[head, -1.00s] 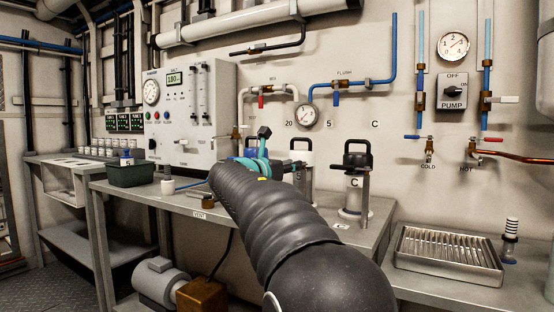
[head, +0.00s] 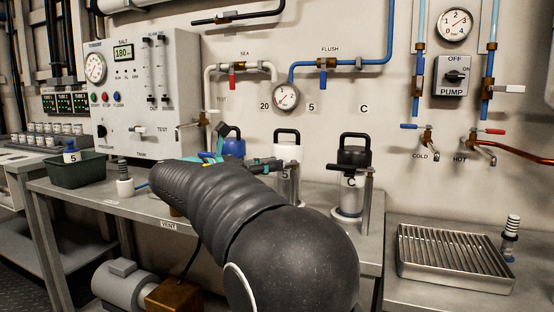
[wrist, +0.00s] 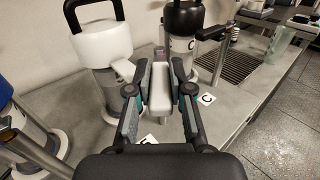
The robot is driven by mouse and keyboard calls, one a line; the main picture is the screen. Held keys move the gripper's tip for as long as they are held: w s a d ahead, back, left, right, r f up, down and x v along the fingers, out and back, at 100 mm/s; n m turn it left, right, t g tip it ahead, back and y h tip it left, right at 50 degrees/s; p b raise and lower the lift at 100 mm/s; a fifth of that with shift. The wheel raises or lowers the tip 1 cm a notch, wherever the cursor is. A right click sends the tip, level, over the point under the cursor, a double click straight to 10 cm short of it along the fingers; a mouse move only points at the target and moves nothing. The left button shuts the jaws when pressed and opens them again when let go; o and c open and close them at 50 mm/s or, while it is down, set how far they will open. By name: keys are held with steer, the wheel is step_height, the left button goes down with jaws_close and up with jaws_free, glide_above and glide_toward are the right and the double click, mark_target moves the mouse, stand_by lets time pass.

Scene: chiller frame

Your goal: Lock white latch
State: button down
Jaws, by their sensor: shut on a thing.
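The white-lidded canister (wrist: 100,50) stands at the upper left in the wrist view, with a short white tab (wrist: 123,69) on its lid pointing toward my gripper. In the head view this canister (head: 285,188) stands between the blue and black ones, partly behind my arm. The white latch (wrist: 159,92) is a pale bar beside the lid, apart from the tab in the picture. My gripper (wrist: 160,100) is shut on it, one finger on each side. In the head view my gripper (head: 264,165) is at the canister's front left.
The black-lidded canister (head: 352,165) with its clamp post stands close on the right. The blue-lidded canister (head: 233,147) is on the left, mostly behind my arm. A drip tray (head: 455,258) lies at the right.

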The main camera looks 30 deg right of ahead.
stand_by(0.4)
steer(key=c, duration=1)
jaws_free()
steer(key=shift+c, duration=0.2)
steer(key=a, duration=1.2)
steer(key=shift+s, duration=0.1)
